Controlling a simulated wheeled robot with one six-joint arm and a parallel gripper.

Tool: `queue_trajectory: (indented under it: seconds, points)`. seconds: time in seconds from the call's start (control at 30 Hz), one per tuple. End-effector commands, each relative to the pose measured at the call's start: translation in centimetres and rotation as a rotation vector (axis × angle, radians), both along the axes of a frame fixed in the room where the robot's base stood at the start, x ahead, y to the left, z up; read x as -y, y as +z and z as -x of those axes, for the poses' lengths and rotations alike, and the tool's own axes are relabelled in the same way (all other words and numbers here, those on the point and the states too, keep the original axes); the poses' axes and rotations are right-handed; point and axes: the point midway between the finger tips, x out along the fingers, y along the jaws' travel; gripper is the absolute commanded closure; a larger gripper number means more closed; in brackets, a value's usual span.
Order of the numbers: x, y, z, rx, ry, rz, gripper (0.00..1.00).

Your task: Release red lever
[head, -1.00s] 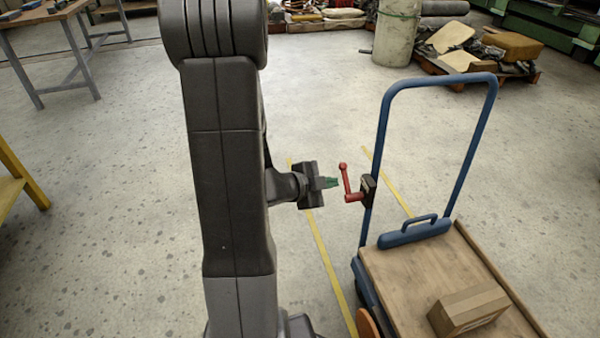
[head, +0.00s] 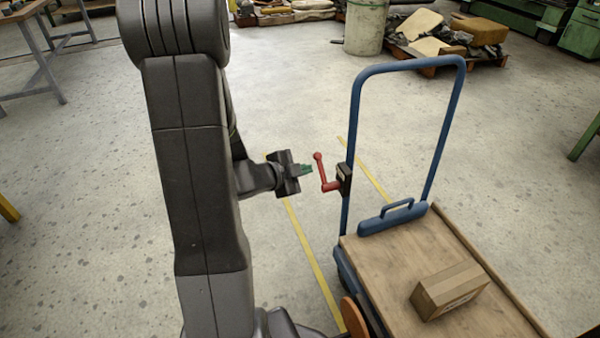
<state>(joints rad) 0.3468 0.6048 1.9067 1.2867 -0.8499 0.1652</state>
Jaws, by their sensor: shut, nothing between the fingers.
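The red lever (head: 322,173) is a cranked bar with a ball-like end at its top. It is mounted on a dark bracket (head: 344,178) on the left upright of the blue cart handle (head: 355,118). Its free arm points up, leaning slightly left. My gripper (head: 309,169), with green fingertips, is just left of the lever at about the height of its upright arm. The fingers are shut and empty. A small gap shows between the fingertips and the lever; depth between them is hard to tell.
The cart's wooden deck (head: 385,265) carries a cardboard box (head: 450,290). An orange wheel (head: 353,316) shows at its left side. Yellow lines (head: 313,262) mark the floor. A pale drum (head: 366,27) and a loaded pallet stand at the back. Floor on the left is mostly clear.

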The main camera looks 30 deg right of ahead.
Motion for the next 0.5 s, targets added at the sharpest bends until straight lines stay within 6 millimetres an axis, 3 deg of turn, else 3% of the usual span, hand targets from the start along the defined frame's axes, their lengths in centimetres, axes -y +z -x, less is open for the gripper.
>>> queue_trajectory:
  seconds: [0.27, 0.5]
  points:
    - [5.4, -2.9, -1.6, -0.001, -0.004, -0.001, 1.00]
    - [6.2, -5.1, -3.7, -0.001, 0.002, -0.001, 1.00]
